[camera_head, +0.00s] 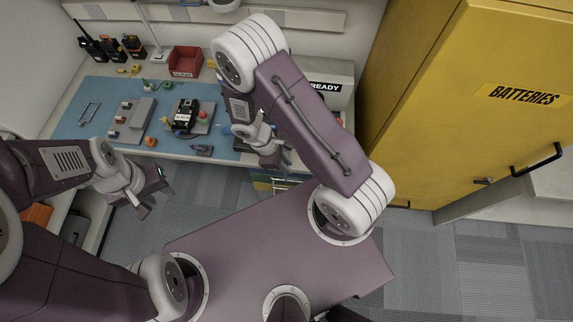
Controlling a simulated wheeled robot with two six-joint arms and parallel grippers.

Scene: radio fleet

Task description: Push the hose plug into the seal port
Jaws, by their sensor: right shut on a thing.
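My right gripper (273,160) is over the front right of the workbench, pointing down. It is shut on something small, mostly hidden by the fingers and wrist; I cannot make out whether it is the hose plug. A black radio (185,116) stands on a grey fixture (203,118) with a red knob, left of this gripper. I cannot pick out the seal port for certain at this size. A small dark part (202,150) lies at the mat's front edge. My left gripper (150,195) is open and empty, in front of the bench and clear of it.
The blue mat (70,127) holds grey blocks (135,115) with coloured parts. Behind it are several radios (108,47) and a red bin (185,61). A READY sign (325,87) is partly behind my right arm. A yellow BATTERIES cabinet (440,120) bounds the right.

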